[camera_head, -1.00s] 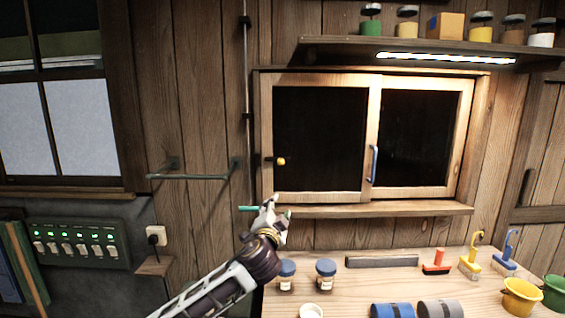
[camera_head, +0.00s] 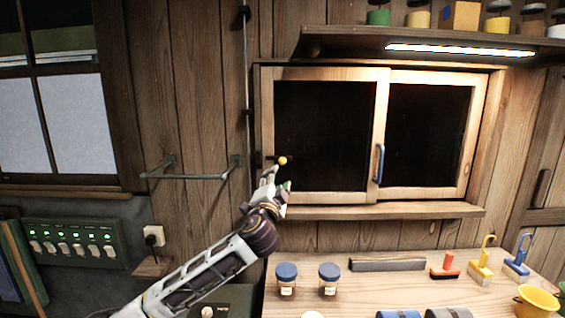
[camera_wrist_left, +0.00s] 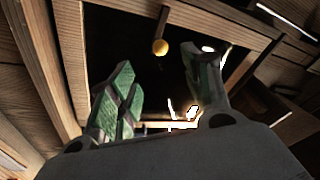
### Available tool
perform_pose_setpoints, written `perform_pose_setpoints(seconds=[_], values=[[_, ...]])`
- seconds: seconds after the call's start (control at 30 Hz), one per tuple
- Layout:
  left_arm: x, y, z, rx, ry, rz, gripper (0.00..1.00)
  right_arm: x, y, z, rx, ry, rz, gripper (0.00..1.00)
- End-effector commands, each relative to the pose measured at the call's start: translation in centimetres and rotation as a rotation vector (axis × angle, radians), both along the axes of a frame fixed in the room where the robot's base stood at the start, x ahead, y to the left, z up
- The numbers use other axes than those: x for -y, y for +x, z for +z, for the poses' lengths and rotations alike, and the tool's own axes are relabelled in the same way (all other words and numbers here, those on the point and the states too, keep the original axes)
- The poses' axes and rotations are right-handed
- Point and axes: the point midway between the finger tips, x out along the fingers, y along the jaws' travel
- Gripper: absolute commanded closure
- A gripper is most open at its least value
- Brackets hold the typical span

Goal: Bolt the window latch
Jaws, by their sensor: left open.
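The latch is a dark bolt with a round yellow-orange knob (camera_head: 282,160) at the left edge of the wooden window (camera_head: 326,197). The knob also shows in the left wrist view (camera_wrist_left: 160,47), ahead of the fingers and apart from them. My left gripper (camera_head: 276,181) is just below the knob, pointing up at it. In the left wrist view its green-padded fingers (camera_wrist_left: 158,95) are spread with nothing between them. A blue handle (camera_head: 379,163) is on the window's middle upright. My right gripper is not in view.
A wooden sill (camera_head: 400,212) juts out under the window, close to my left gripper. A wall rail (camera_head: 190,177) is to the left. The workbench (camera_head: 400,290) below holds jars (camera_head: 286,279) and brushes (camera_head: 482,262). A shelf (camera_head: 350,45) hangs above.

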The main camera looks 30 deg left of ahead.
Motion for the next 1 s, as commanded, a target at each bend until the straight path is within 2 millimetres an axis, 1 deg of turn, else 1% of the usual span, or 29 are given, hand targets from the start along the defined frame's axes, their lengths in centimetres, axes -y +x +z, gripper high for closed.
perform_pose_setpoints(seconds=[0.27,0.67,1.0], values=[[-0.6,1.5,0.5,0.0,0.0,0.0,0.51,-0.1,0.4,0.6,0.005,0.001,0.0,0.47],[-2.2,4.9,1.3,0.0,-0.001,0.001,0.51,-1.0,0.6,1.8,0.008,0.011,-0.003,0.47],[-3.5,7.8,2.1,0.0,0.0,0.001,0.51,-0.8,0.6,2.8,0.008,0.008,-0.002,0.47]])
